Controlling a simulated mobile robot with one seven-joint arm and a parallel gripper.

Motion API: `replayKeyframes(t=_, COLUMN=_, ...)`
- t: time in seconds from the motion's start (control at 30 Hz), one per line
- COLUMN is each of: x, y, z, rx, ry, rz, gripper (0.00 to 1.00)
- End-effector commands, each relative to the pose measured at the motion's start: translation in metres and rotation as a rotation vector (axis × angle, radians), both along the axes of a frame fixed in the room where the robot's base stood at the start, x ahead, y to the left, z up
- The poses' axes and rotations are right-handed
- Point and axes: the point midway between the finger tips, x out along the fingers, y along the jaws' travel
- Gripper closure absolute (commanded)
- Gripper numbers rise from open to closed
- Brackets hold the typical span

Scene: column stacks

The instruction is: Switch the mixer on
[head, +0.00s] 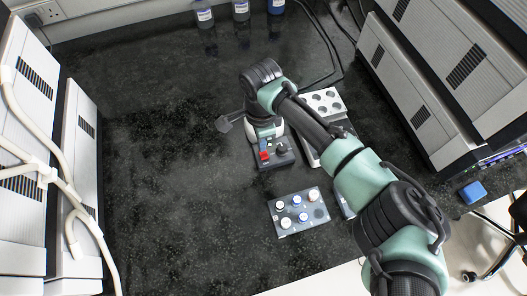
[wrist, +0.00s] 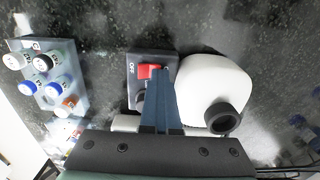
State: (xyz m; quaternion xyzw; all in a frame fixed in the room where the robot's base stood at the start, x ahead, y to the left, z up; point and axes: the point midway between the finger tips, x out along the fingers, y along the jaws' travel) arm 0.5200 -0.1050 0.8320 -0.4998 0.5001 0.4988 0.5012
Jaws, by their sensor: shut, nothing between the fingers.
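The mixer has a dark front panel (head: 275,163) with a red switch (head: 264,156) and a black knob (head: 282,150). In the wrist view the red switch (wrist: 149,71) sits beside the letters OFF, and the mixer's rounded white body (wrist: 212,85) with a dark round cup (wrist: 224,118) lies to the right. My gripper (wrist: 164,72) is shut and empty, with its fingertips at the right edge of the red switch. I cannot tell whether they touch it. The fingers cover part of the panel. In the head view my arm hides most of the white body.
A rack of capped vials (head: 298,212) stands in front of the mixer; it also shows in the wrist view (wrist: 78,98). A white block with round holes (head: 322,101) lies to the right. Bottles (head: 204,14) stand at the back. The counter's left part is clear.

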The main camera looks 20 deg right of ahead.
Motion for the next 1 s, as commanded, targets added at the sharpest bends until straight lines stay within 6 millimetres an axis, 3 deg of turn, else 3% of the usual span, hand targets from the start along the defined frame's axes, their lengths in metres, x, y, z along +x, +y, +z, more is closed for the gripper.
replayKeyframes(t=0.73, x=-0.001, y=0.0, z=0.048, rx=0.0, ry=0.003, rz=-0.001, gripper=1.0)
replayKeyframes(t=1.0, x=-0.001, y=0.0, z=0.049, rx=0.0, ry=0.003, rz=-0.001, gripper=1.0)
